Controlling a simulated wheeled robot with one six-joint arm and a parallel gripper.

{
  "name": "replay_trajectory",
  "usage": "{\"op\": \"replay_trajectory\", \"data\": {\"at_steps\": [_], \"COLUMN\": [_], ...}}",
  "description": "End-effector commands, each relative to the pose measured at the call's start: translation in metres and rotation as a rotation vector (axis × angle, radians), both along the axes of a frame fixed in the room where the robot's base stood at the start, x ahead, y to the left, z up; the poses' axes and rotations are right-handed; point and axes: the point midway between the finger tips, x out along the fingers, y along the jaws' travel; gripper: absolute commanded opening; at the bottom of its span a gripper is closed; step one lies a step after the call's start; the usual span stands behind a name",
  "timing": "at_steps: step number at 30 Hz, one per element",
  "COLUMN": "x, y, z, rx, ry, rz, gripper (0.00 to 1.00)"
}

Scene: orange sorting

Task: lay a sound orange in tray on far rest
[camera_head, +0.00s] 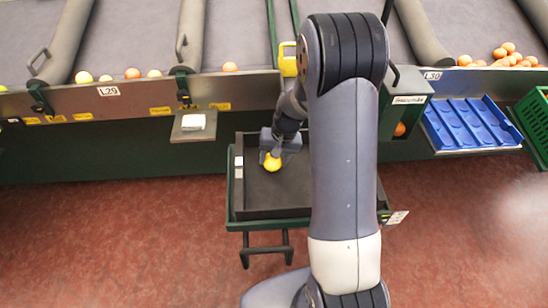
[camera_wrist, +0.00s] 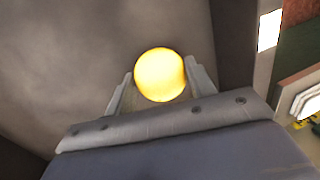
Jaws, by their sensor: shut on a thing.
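A yellow-orange fruit (camera_head: 272,162) is held in my gripper (camera_head: 270,156) over the dark bin on the green cart (camera_head: 290,206). In the wrist view the fruit (camera_wrist: 160,75) sits between the two fingers of my gripper (camera_wrist: 161,88), and its visible side looks smooth and bright. The blue tray (camera_head: 470,124) with moulded hollows stands on the right on a rest, and no fruit shows in it. My arm hides part of the bin and its right side.
Several oranges (camera_head: 506,56) lie in the lane at the upper right, and a few pale and orange fruits (camera_head: 132,73) lie along the left ledge. A green crate (camera_head: 536,118) stands at the right edge. A small plate (camera_head: 194,122) juts out left of the cart. Red floor (camera_head: 120,240) is clear in front.

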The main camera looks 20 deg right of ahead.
Motion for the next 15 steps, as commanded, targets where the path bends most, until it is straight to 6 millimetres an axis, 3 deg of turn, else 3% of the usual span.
{"op": "replay_trajectory", "data": {"at_steps": [12, 13, 15], "x": [0.0000, 0.0000, 0.0000], "y": [0.0000, 0.0000, 0.0000], "z": [-0.0041, -0.0041, -0.0041], "rx": [0.000, 0.000, 0.000], "ry": [0.000, 0.000, 0.000], "rz": [0.000, 0.000, 0.000], "gripper": [0.27, 0.53, 0.58]}}
